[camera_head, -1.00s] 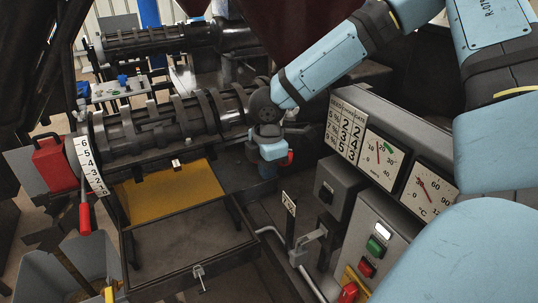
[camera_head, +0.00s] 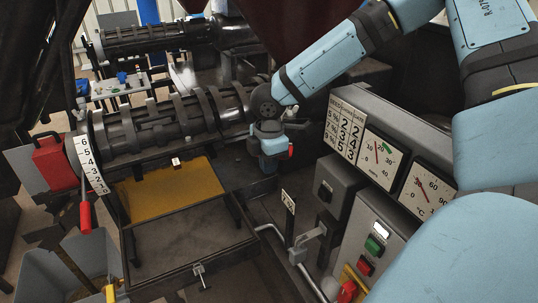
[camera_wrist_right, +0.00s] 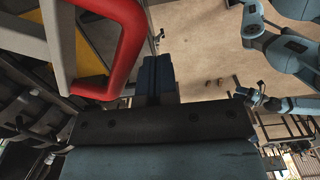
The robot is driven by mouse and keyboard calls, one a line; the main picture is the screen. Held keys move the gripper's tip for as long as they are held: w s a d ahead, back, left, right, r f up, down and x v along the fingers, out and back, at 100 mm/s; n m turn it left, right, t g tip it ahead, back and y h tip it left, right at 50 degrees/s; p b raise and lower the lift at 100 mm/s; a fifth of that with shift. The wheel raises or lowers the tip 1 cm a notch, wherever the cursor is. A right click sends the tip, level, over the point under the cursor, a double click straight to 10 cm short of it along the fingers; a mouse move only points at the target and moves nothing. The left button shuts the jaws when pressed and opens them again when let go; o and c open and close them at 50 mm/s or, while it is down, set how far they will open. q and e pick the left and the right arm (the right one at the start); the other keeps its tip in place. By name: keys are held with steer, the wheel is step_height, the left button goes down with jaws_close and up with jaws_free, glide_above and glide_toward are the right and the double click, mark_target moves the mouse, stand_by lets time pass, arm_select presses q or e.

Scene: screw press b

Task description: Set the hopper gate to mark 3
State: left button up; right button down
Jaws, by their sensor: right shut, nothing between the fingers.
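The dark red hopper (camera_head: 290,30) shows only in part at the top of the head view. My right gripper (camera_head: 270,164) hangs in front of the black press barrel, below the hopper. It is shut and empty. A small red part (camera_head: 291,151) shows beside it. In the right wrist view a large red loop handle (camera_wrist_right: 128,45) lies left of my shut blue fingers (camera_wrist_right: 156,75), apart from them in the picture. I cannot tell whether this is the gate's handle. The gate and its marks cannot be made out. My left gripper is not in view.
A white numbered scale (camera_head: 88,163) with a red-handled lever (camera_head: 85,217) stands at the left. A settings chart (camera_head: 345,128), dials (camera_head: 380,158) and push buttons (camera_head: 373,245) are at the right. A dark tray (camera_head: 190,240) lies below the barrel.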

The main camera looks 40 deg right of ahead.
step_height(320, 180, up, 9)
steer(key=s+a+p, duration=0.1)
steer(key=p, duration=0.4)
steer(key=shift+a, duration=0.35)
stand_by(0.6)
stand_by(0.5)
